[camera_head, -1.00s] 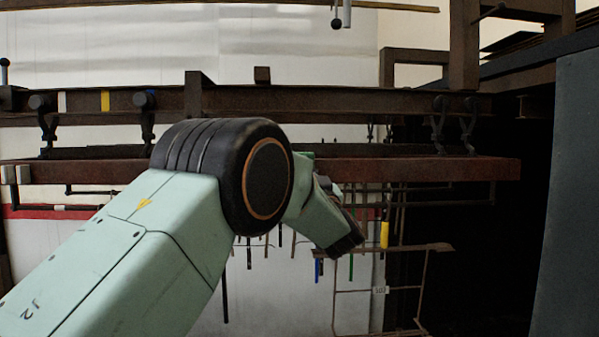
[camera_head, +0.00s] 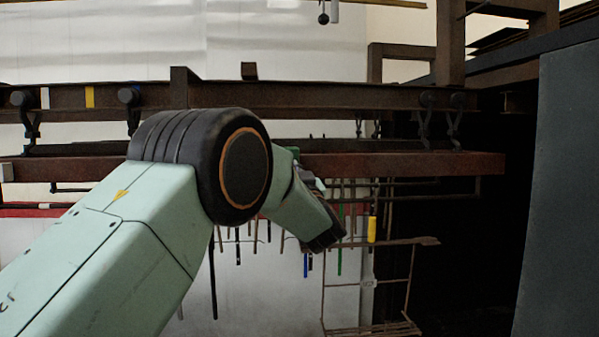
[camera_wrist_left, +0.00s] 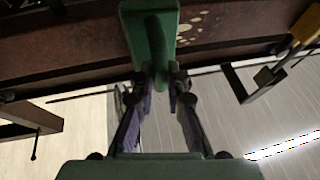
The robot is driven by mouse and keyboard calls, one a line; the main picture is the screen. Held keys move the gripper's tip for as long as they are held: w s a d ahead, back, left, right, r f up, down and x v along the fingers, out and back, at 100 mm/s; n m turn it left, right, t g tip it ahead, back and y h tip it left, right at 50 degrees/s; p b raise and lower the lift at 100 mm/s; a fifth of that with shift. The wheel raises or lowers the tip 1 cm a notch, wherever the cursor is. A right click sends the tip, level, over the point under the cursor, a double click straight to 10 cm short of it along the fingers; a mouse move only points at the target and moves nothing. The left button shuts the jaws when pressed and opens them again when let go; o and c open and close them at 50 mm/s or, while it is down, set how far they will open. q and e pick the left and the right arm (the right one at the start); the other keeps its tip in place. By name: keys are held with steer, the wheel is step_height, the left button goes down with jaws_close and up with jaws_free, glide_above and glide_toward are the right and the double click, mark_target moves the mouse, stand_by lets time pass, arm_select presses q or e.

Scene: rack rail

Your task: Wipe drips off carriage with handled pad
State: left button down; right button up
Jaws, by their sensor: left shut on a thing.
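In the left wrist view, my left gripper (camera_wrist_left: 160,80) is shut on the handle of a green pad (camera_wrist_left: 132,22). The pad lies close against the face of the dark reddish-brown carriage beam (camera_wrist_left: 60,50); I cannot tell whether it touches. In the head view, the carriage beam (camera_head: 420,163) runs across behind my left arm. My right gripper is not in view.
A dark overhead rail (camera_head: 330,97) with hangers (camera_head: 427,115) runs above the carriage. Thin rods hang below it, with a yellow-sleeved one (camera_head: 372,229) near a wire rack (camera_head: 410,280). A grey panel (camera_head: 560,190) stands at the right.

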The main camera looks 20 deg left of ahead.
arm_select(q)
steer(key=s+a+b, duration=0.2)
steer(key=s+a, duration=0.2)
steer(key=a, duration=0.3)
steer(key=shift+s+f, duration=0.15)
steer(key=shift+s, duration=0.05)
stand_by(0.7)
steer(key=shift+d, duration=0.15)
steer(key=s+d, duration=0.1)
steer(key=s+d+b, duration=0.1)
steer(key=s, duration=0.1)
steer(key=s+d, duration=0.1)
steer(key=s, duration=0.1)
steer(key=shift+b, duration=0.3)
